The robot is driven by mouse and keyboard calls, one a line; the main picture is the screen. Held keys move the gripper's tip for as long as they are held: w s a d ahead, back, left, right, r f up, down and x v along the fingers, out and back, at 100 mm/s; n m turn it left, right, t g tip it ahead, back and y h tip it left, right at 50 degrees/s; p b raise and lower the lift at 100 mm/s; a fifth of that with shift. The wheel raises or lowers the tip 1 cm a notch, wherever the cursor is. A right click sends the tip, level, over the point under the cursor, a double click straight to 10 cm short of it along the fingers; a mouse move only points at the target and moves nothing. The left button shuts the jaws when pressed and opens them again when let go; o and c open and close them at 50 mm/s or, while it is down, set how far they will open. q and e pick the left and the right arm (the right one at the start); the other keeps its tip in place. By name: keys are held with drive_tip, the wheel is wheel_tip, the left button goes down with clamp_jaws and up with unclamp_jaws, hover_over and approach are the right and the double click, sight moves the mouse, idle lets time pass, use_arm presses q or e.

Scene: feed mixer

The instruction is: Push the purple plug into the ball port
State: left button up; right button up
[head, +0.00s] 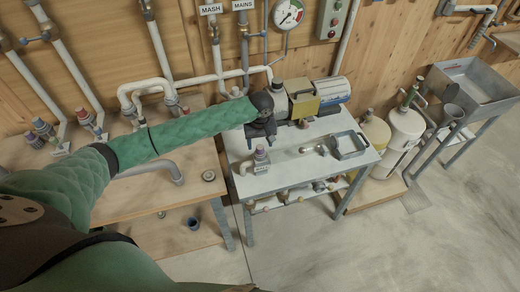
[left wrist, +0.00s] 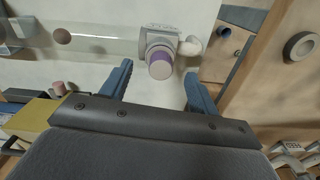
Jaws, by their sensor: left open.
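The purple plug (head: 260,154) stands on a grey fitting at the front left of the white table. The plug (left wrist: 160,64) shows from above in the left wrist view, with a grey collar (left wrist: 160,47) and a small label plate behind it. I take this collar for the ball port; how deep the plug sits in it I cannot tell. My left gripper (head: 262,136) points down above the table, behind the plug in the head view. Its blue fingers (left wrist: 158,72) are open and apart, with the plug showing between and just beyond their tips. My right gripper is not in view.
A clear channel with a ball (left wrist: 62,36) runs beside the fitting. Other capped pipes (head: 86,116) stand on the wooden bench at left. Pipes and a gauge (head: 288,13) line the wall.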

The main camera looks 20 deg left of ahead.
sight(260, 147)
use_arm(q)
wheel_tip(260, 147, up, 3)
drive_tip(key=shift+r+b, duration=0.1)
drive_tip(key=shift+b, duration=0.5)
drive_tip(key=shift+r, duration=0.45)
